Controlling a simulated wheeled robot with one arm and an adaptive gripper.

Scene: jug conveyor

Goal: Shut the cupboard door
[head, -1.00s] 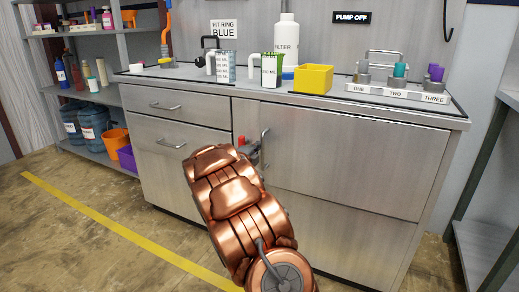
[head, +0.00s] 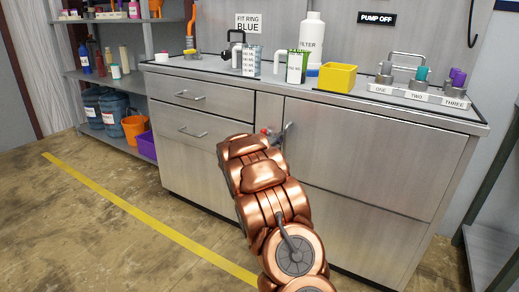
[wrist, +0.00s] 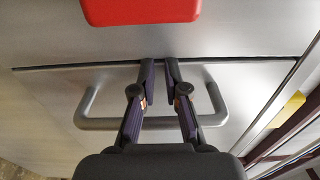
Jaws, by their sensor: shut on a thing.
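The grey metal cupboard door (head: 375,160) is the wide right-hand front under the counter. Its bar handle (head: 288,132) is near its left edge and also shows in the wrist view (wrist: 97,122). My gripper (wrist: 171,68) is shut on the handle, its two fingers reaching past the bar to the door face. In the wrist view only a thin dark seam runs along the door edge; I cannot tell if the door is fully flush. A red block (wrist: 140,10) sits across the seam from the handle. My copper arm hides part of the cupboard front.
Two drawers with handles (head: 185,96) are left of the door. The counter holds a yellow box (head: 337,77), a white filter bottle (head: 311,42) and labelled cups. Shelves (head: 95,75) stand at left, a green-framed rack (head: 490,190) at right. Floor around the yellow line (head: 140,215) is clear.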

